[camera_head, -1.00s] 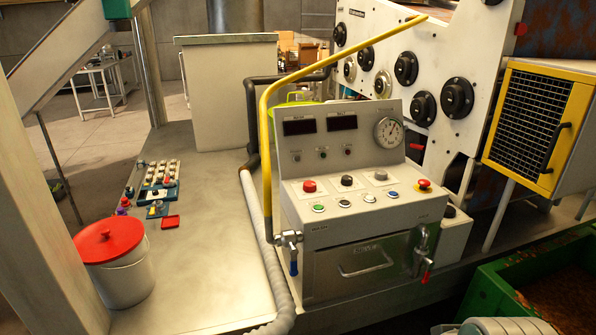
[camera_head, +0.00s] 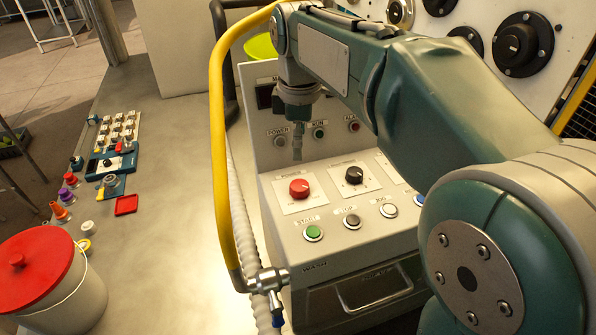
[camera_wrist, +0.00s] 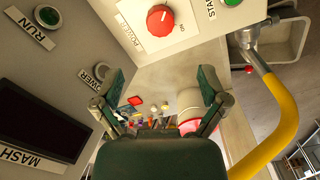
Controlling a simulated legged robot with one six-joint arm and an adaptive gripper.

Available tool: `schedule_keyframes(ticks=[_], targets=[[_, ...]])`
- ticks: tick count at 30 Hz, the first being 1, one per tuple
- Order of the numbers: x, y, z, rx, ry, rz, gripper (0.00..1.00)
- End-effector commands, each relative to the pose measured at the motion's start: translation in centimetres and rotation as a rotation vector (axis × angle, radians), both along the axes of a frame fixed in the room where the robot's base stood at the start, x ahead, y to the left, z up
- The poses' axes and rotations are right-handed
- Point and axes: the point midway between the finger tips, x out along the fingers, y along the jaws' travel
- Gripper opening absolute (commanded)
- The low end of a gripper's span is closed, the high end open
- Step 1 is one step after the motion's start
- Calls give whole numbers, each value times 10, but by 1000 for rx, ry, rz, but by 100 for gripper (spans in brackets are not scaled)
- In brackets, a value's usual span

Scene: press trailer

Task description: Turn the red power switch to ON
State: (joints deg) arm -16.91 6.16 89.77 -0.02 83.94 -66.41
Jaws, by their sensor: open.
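The red power switch (camera_head: 299,188) is a round knob on a white plate at the left of the console's sloped top (camera_head: 330,214). It also shows at the top of the wrist view (camera_wrist: 160,20), with a small white mark on it and a POWER label beside it. Which position it points to, I cannot tell for sure. My gripper (camera_head: 297,153) hangs near the console's upright panel, above and behind the switch in the picture. In the wrist view my gripper (camera_wrist: 161,85) has its two fingers wide apart, with nothing between them. The switch lies outside the fingers and looks untouched.
A black knob (camera_head: 354,175) sits right of the switch. A green start button (camera_head: 313,232) and other buttons lie in front. A yellow pipe (camera_head: 219,150) rises along the console's left side. A red-lidded bucket (camera_head: 75,305) stands on the deck at left.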

Motion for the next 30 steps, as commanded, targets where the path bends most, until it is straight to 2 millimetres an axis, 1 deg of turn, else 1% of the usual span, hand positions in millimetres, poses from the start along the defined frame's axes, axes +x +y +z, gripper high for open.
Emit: schedule_keyframes(ticks=[2, 5, 15, 18, 21, 24, 30], targets=[[1, 1, -4, -2, 4, 9, 93], [1, 0, -16, -1, 6, 7, 93], [1, 0, -78, -2, 5, 3, 93], [1, 0, -93, -3, 3, 3, 93], [2, 0, -103, -2, 2, 2, 93], [1, 0, -108, -2, 2, 2, 93], [1, 0, -108, -2, 1, 2, 93]])
